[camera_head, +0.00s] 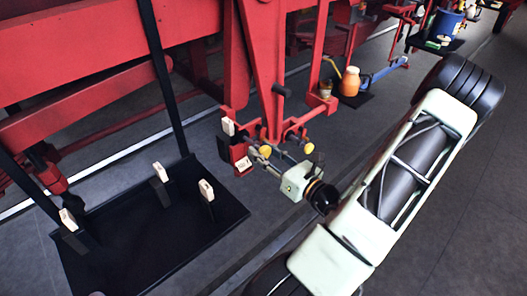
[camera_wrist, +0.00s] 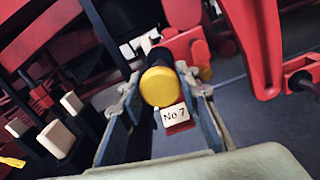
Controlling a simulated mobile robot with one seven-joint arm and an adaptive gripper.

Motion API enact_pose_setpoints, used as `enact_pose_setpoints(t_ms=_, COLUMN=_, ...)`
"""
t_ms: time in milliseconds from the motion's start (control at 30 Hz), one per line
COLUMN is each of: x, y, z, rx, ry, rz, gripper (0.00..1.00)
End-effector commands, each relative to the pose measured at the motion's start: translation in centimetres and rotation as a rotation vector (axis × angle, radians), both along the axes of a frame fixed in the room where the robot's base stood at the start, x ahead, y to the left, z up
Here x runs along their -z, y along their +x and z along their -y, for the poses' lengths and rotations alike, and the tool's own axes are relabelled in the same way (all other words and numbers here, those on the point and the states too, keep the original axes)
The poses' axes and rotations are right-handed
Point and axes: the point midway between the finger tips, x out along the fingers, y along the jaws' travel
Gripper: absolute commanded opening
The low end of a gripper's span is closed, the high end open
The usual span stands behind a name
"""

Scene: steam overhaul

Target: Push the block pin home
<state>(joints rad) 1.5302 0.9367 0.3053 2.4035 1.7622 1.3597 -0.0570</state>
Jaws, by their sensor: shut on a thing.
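A pin with a round yellow head (camera_wrist: 160,87) sits between the fingers of my gripper (camera_wrist: 163,92), head toward the wrist camera. My gripper (camera_head: 264,158) is shut on it, and the yellow head (camera_head: 265,151) also shows in the head view. A white tag reading "No 7" (camera_wrist: 174,116) is on a red piece just below the head; the tag also shows in the head view (camera_head: 243,164). The pin's shank and the hole around it are hidden behind the head, so I cannot tell how deep it sits.
A second yellow knob (camera_head: 309,147) is on the red frame (camera_head: 268,75) to the right. A black tray (camera_head: 150,235) with several white-tagged upright pieces is at the lower left.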

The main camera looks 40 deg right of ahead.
Motion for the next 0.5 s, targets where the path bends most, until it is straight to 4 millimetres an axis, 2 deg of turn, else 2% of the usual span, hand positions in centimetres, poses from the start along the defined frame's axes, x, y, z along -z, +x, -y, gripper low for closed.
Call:
enact_pose_setpoints(t_ms=167, x=0.0, y=0.7, z=0.0, rx=-0.002, ry=-0.001, rz=-0.001, gripper=0.00)
enact_pose_setpoints(t_ms=400, x=0.1, y=4.4, z=0.0, rx=-0.002, ry=-0.003, rz=0.000, gripper=0.00)
enact_pose_setpoints(t_ms=500, x=0.0, y=5.0, z=0.0, rx=0.000, ry=-0.002, rz=-0.001, gripper=0.00)
